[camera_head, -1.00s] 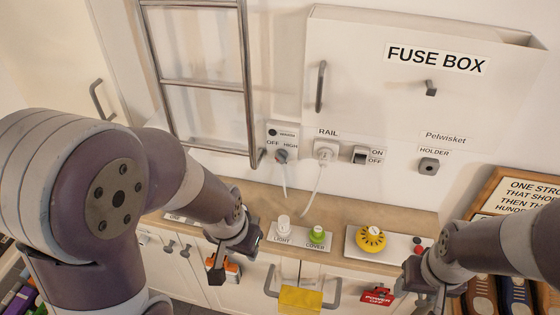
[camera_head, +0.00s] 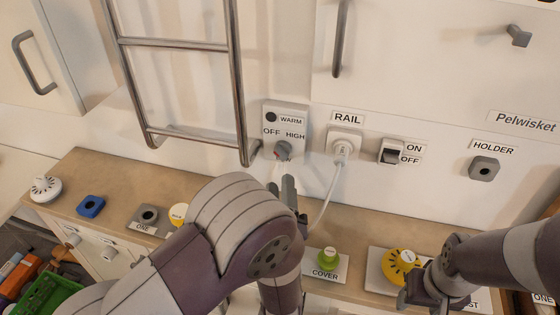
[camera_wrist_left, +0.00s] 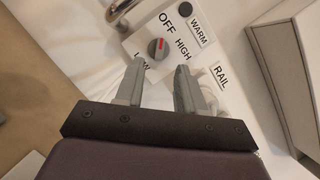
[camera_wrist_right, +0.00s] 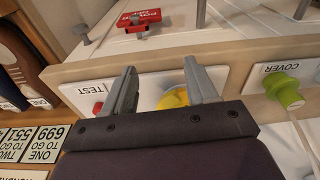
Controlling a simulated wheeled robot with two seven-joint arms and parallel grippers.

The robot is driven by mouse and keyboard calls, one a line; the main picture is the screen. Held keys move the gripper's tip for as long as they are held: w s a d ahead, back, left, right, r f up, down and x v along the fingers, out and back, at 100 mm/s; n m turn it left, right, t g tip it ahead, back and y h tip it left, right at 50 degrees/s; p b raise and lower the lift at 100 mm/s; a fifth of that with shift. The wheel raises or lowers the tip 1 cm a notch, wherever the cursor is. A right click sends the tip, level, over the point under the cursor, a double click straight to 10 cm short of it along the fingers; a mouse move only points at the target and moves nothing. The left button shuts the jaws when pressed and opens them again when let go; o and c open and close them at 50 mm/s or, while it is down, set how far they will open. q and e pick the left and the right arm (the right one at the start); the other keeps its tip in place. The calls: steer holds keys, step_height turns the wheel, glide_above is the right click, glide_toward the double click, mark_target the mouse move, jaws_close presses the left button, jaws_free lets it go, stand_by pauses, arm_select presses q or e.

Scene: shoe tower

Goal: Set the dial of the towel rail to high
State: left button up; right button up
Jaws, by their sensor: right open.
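The round WARM lamp (camera_wrist_left: 196,7) is dark. My left gripper (camera_wrist_left: 158,70) is open and empty, just short of the dial and apart from it. My right gripper (camera_wrist_right: 162,72) is open near the yellow knob (camera_wrist_right: 174,98), which it partly hides.
A white plug (camera_head: 343,146) with a hanging cord sits right of the dial, beside the ON/OFF switch (camera_head: 391,151). A grey holder (camera_head: 484,168) is further right. The wooden counter (camera_head: 120,175) below carries several knobs, including the green COVER knob (camera_head: 328,258).

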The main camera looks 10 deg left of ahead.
mark_target(280, 157)
arm_select(q)
steer(key=x, duration=0.6)
steer(key=shift+w+r, duration=0.1)
steer(key=shift+w, duration=0.3)
steer(key=shift+c, duration=0.3)
jaws_close()
